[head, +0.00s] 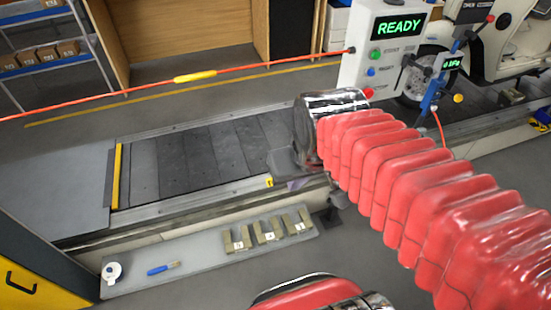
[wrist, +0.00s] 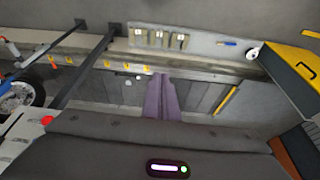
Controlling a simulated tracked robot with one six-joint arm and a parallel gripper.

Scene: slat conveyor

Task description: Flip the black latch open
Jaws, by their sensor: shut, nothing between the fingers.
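My gripper (head: 297,184) is at the end of my red-sleeved arm, low over the near rail of the slat conveyor (head: 185,165). In the wrist view, its purple-grey fingers (wrist: 161,98) are together and empty, pointing across the slats. A small black lever-like part (head: 408,72) is at the right side of the grey control box (head: 375,40); I cannot tell whether it is the black latch or how it is set. My gripper is apart from it, lower and to the left.
A grey shelf (head: 205,262) along the near side holds several metal blocks, a blue-handled tool (head: 160,269) and a white roll (head: 112,270). A red cord (head: 120,98) with a yellow grip runs behind the conveyor. A scooter (head: 510,40) stands at the back right.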

